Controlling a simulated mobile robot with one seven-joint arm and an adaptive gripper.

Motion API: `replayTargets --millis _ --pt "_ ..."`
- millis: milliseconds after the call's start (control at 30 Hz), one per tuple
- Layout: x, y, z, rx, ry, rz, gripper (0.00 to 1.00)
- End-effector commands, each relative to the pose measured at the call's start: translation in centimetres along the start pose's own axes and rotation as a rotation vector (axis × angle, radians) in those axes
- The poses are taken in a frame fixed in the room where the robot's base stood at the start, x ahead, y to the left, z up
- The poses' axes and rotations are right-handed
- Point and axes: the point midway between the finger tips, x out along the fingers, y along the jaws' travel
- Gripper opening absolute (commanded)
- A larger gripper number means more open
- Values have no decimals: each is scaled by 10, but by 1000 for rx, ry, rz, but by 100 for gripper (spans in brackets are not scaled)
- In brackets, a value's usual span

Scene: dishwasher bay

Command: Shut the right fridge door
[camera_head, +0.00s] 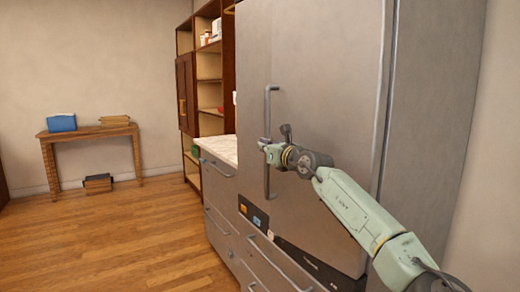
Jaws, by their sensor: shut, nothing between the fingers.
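The grey fridge door (325,85) fills the middle of the view, a tall flat panel with a long vertical bar handle (267,185) near its left edge. I see no clear gap at its left edge, and I cannot tell whether it is fully shut or slightly ajar. A dark seam runs down its right side. My gripper (264,146) is shut and empty. It overlaps the middle of the handle in the picture; I cannot tell whether it touches it. My pale green arm reaches in from the lower right and covers part of the door.
Drawers with bar handles (278,262) sit below the door. A counter (218,148) over more drawers stands to the left. Beyond are a wooden shelf unit (186,92) and a side table (88,132) with a blue item (62,122). The wooden floor (120,235) at left is clear.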

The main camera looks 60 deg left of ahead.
Motion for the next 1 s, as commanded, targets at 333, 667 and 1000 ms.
replayTargets --millis 333,667,1000 --pt "11 -28 0 -2 0 -110 0" --pt "14 -38 0 0 0 -147 0" --pt "14 -39 0 1 0 -150 0"
